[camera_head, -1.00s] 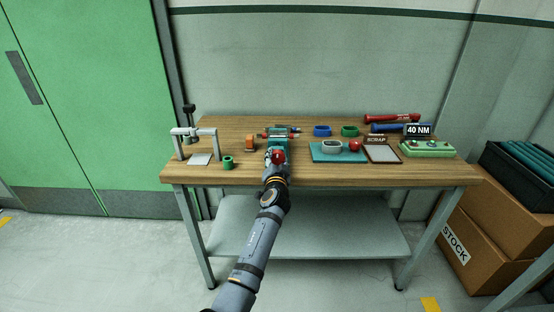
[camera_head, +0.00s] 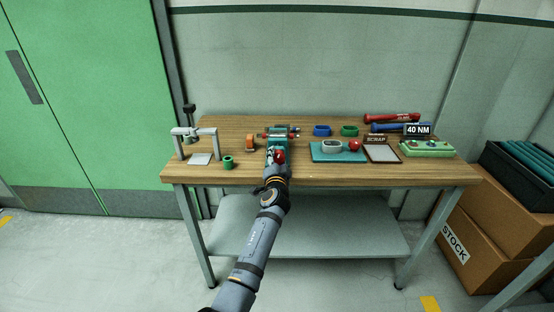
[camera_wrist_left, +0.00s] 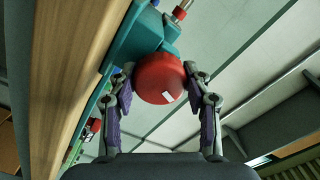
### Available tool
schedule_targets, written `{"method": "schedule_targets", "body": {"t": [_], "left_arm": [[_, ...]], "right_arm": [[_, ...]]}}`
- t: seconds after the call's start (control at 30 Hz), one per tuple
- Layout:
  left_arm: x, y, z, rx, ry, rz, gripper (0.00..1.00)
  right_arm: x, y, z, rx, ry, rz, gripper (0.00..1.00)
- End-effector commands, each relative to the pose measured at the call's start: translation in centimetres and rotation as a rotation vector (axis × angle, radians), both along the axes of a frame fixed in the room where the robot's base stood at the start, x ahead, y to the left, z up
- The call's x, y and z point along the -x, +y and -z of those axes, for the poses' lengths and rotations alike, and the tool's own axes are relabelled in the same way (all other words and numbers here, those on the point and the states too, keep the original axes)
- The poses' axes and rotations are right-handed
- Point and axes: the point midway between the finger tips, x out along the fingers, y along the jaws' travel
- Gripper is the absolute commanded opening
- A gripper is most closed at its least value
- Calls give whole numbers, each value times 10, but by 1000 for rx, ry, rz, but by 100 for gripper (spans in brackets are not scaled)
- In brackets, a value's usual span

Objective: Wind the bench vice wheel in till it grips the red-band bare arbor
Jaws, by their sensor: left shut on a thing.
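The teal bench vice (camera_head: 278,142) stands at the front middle of the wooden bench. Its red wheel (camera_head: 281,157) is at the front edge and shows large in the left wrist view (camera_wrist_left: 160,78), with a white mark on its face. My left gripper (camera_head: 275,162) comes from the front and has a finger on each side of the wheel, shut on it. A rod with a red band, likely the bare arbor (camera_wrist_left: 181,10), shows beyond the vice in the wrist view. In the head view it is too small to tell whether the jaws touch it. My right gripper is out of view.
An orange ring (camera_head: 250,143) and a green ring (camera_head: 228,162) lie left of the vice, beside a grey stand (camera_head: 217,140). To the right are a teal mat (camera_head: 318,153), a scrap tray (camera_head: 383,154) and a green box (camera_head: 428,149) with a 40 NM display.

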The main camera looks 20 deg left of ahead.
Motion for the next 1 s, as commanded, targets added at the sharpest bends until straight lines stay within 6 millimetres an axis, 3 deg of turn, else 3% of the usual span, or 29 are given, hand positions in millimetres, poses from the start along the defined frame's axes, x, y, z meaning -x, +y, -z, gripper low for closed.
{"method": "schedule_targets", "body": {"t": [0.07,0.1,0.23,0.53,0.63,1.0], "left_arm": [[0,0,0,0,0,0,18],[0,0,0,1,0,0,55],[0,0,0,1,0,0,72],[0,0,-1,2,-1,0,73],[0,0,-10,3,-4,-1,73],[0,1,-90,-2,-13,-1,73]], "right_arm": [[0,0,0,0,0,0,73],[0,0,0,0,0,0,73],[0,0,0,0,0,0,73],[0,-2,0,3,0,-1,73],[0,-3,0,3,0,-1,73],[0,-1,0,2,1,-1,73]]}}
